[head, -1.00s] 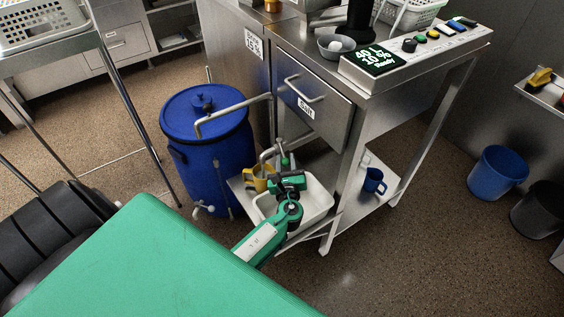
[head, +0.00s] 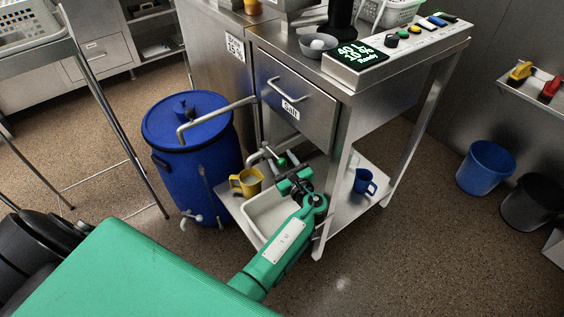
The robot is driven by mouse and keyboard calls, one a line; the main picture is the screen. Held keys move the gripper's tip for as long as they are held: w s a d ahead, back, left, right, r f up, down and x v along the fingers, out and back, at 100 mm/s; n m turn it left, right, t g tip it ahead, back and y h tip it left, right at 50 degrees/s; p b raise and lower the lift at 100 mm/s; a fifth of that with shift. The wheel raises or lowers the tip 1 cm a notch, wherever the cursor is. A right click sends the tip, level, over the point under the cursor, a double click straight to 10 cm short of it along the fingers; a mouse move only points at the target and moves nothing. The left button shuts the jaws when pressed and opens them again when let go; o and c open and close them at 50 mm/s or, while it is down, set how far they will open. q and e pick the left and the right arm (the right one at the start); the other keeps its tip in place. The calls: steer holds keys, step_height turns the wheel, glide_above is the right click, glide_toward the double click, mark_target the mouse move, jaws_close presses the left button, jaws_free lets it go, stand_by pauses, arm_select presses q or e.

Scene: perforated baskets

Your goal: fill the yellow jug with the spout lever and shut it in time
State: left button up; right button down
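The yellow jug (head: 248,182) stands upright on the low shelf, below and left of the bent metal spout (head: 263,152). Its inside looks pale; I cannot tell its fill level. A small green and dark lever part (head: 282,162) shows by the spout. My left gripper (head: 286,179), green and black, is right of the jug and just below the spout, apart from the jug. Its fingers are small and dark, partly hidden by its own body, so I cannot tell if they touch the lever. My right gripper is out of view.
A white tray (head: 260,219) lies under my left gripper. A blue mug (head: 364,181) stands on the shelf's right side. A blue barrel (head: 190,140) stands left of the bench. The display (head: 356,54) reads "40 L 10 % Ready". Floor is free in front right.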

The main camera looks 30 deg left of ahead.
arm_select(q)
steer(key=v, duration=0.7)
steer(key=shift+s+d, duration=0.15)
steer(key=shift+d, duration=0.05)
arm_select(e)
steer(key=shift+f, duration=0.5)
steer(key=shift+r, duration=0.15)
